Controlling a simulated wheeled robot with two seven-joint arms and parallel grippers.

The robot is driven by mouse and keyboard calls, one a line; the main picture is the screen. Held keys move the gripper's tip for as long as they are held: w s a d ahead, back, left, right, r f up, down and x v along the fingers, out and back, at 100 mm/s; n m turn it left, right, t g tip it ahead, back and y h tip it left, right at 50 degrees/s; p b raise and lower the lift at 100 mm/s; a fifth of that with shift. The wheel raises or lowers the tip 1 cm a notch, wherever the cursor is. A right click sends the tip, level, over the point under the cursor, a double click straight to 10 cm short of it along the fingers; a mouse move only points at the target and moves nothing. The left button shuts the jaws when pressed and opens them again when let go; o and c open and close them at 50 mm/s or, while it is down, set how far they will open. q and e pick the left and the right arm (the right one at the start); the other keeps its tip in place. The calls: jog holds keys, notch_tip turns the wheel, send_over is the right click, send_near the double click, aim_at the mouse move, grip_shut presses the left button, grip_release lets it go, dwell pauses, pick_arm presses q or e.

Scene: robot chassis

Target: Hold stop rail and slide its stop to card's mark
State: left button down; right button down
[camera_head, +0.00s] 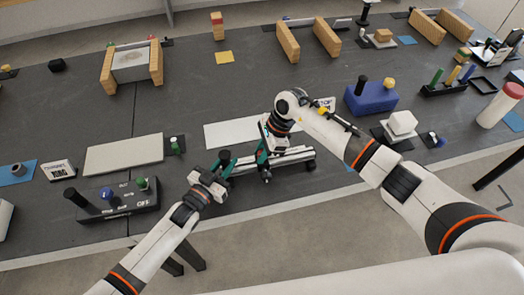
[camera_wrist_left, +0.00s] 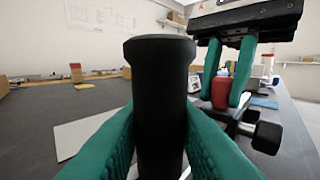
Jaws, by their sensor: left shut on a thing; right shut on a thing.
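The stop rail (camera_head: 296,157) lies near the table's front edge, with a black post at its left end. My left gripper (camera_head: 222,168) is shut on that black post; the left wrist view shows the upright post (camera_wrist_left: 160,95) between the teal fingers. My right gripper (camera_head: 264,163) is over the rail, to the right of the post. In the left wrist view its fingers are shut on the red knob (camera_wrist_left: 221,92) of the stop. In the head view the knob is hidden. A long white card (camera_head: 229,134) lies behind the rail, partly covered by my right arm; its mark cannot be made out.
A black switch box (camera_head: 118,203) and a pale board (camera_head: 123,155) lie to the left. A blue block (camera_head: 371,98) and a white hexagonal piece (camera_head: 402,123) stand to the right. Wooden-sided holders (camera_head: 288,42) stand farther back. The table's front edge is close to the rail.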

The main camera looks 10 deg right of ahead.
jog(key=d, duration=0.8)
jog(key=w+d, duration=0.1)
jog(key=d, duration=0.3)
jog(key=shift+w+d, duration=0.1)
jog(key=c, duration=1.2)
grip_release()
jog(key=shift+c, duration=0.2)
jog(key=v, duration=1.2)
